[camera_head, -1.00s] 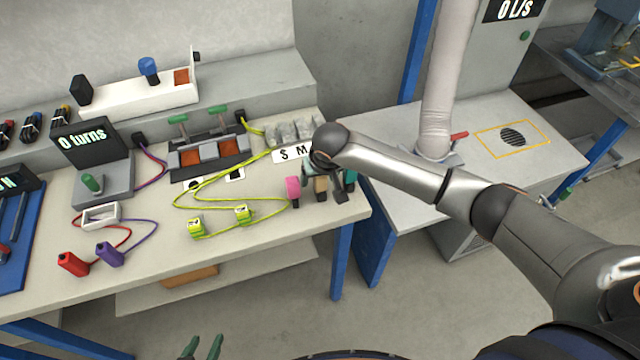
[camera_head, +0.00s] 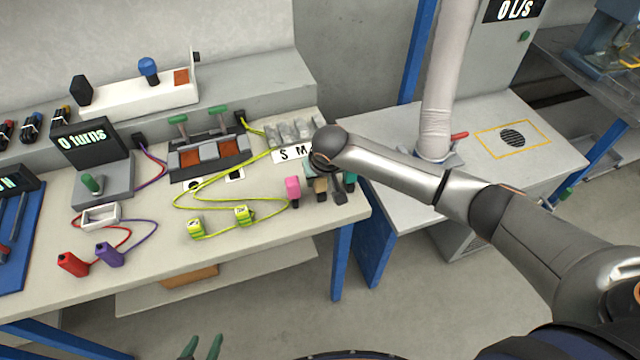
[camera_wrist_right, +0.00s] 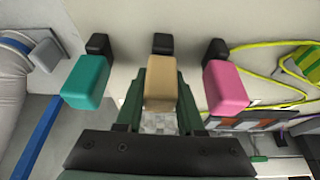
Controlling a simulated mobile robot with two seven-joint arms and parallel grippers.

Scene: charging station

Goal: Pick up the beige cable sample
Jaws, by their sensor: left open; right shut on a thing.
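The beige cable sample (camera_wrist_right: 161,84) is a beige block with a black end. In the right wrist view it sits between the green fingers of my right gripper (camera_wrist_right: 160,98), which is shut on it. In the head view the beige sample (camera_head: 320,189) is partly hidden by my right gripper (camera_head: 325,178) at the table's right end. A pink sample (camera_wrist_right: 229,88) and a teal sample (camera_wrist_right: 88,82) stand on either side, apart from the fingers. My left gripper (camera_head: 201,348) is open and empty at the bottom edge of the head view, away from the table.
Yellow-green cables with clamp blocks (camera_head: 242,216) lie left of the samples. Grey blocks (camera_head: 290,131) stand behind a label strip. Red and purple plugs (camera_head: 109,254) lie further left. The table's front right corner (camera_head: 362,212) is close to the samples.

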